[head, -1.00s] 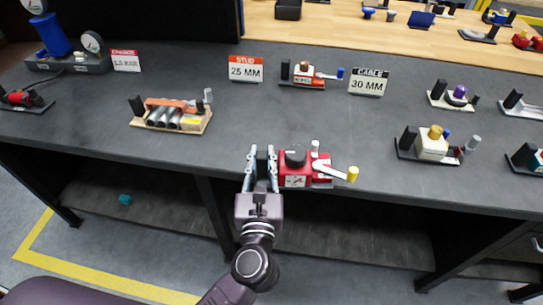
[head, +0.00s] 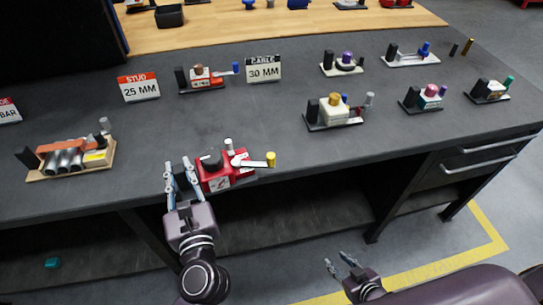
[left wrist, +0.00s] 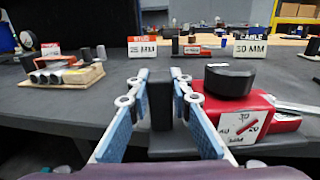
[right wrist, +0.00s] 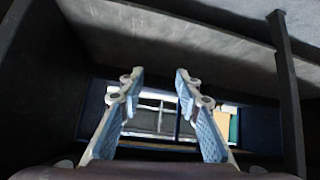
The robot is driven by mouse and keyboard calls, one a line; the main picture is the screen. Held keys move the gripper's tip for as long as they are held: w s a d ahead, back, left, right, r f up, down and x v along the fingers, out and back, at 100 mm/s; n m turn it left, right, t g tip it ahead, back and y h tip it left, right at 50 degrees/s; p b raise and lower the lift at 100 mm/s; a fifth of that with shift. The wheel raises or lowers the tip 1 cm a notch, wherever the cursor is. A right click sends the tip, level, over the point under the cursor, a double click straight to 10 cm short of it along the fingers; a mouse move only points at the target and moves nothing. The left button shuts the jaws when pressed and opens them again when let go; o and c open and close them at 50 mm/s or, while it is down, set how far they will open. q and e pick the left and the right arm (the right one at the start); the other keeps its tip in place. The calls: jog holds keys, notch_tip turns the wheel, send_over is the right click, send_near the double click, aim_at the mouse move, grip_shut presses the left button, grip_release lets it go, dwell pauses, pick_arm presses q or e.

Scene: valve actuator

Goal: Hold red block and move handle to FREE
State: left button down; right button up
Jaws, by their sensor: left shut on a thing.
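The red block (head: 213,179) stands at the table's front edge, with a black knob (head: 211,160) on top and a dial label (left wrist: 240,124) on its front. A white handle (head: 251,163) with a yellow end (head: 270,159) points right from it. The word FREE is not readable. My left gripper (head: 179,173) is just left of the red block. In the left wrist view its fingers (left wrist: 160,82) are closed around a black post (left wrist: 161,103) beside the block. My right gripper (head: 342,265) is open and empty, low in front of the table; its fingers are apart in the right wrist view (right wrist: 160,80).
Other fixtures stand on the dark table, including one with a gold knob (head: 335,111) to the right and one with grey cylinders (head: 68,158) at left. Signs read 25 MM (head: 139,87) and 30 MM (head: 264,69).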

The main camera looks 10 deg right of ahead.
jog(key=w+a+r+n+t+y, duration=0.1)
jog(key=w+a+r+t, duration=0.15)
jog(key=r, duration=0.65)
jog(key=w+a+r+t+y, duration=0.15)
jog(key=w+r, duration=0.25)
jog(key=r, duration=0.5)
jog(key=n+t+y, duration=0.2)
jog(key=y, duration=0.3)
send_near(274, 160)
jog(key=x, duration=1.1)
jog(key=shift+s, duration=0.1)
jog(key=shift+c, duration=0.3)
grip_shut()
